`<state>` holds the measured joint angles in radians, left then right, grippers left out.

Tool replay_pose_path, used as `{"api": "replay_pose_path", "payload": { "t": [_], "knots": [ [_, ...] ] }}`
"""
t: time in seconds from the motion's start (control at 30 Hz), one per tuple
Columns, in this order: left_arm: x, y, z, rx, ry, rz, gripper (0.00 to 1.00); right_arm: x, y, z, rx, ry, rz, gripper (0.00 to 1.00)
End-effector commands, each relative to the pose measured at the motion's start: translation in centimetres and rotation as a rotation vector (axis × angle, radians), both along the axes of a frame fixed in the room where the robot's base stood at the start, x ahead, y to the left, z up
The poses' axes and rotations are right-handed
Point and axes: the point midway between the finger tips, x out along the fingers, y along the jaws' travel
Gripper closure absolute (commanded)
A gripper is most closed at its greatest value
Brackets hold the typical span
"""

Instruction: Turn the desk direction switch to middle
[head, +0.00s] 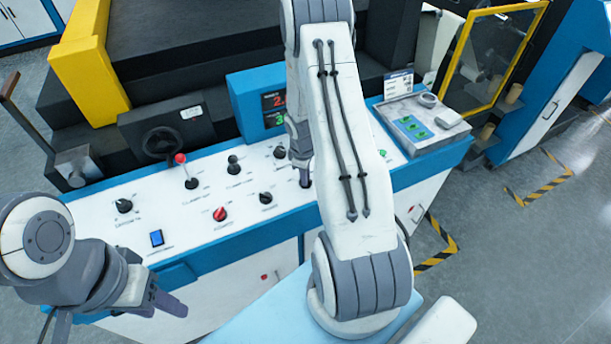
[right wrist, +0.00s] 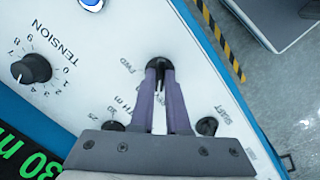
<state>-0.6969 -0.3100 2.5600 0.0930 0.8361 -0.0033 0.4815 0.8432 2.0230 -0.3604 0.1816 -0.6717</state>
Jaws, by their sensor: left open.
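The desk (head: 235,210) is a white control panel with blue edges. The direction switch (right wrist: 153,64) is a small black knob on it, beside the letters FWD in the right wrist view. My right gripper (right wrist: 160,72) points down at the panel with its two fingertips closed in on the knob's black handle, one on each side. The fingers cover much of the knob, so its exact angle is hard to read. In the head view my right forearm hides most of this spot. My left gripper (head: 115,316) is open and empty at the lower left, in front of the desk.
A tension dial (right wrist: 32,69) and two black knobs (right wrist: 113,126) (right wrist: 207,126) are near the right gripper.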

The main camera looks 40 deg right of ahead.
Motion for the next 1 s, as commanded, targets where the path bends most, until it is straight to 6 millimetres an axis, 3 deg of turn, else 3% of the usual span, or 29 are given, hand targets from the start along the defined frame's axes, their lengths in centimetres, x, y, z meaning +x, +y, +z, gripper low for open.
{"api": "replay_pose_path", "payload": {
  "t": [0.37,1.0],
  "knots": [
    [0.0,0.0,0.31,0.0,0.0,0.0,0.5,0.04,-0.06,0.12,0.013,-0.004,-0.077,1.0],
    [0.0,0.01,-0.09,0.0,0.0,0.0,0.5,0.1,-0.24,0.0,0.097,-0.025,-0.57,1.0]
  ]
}}
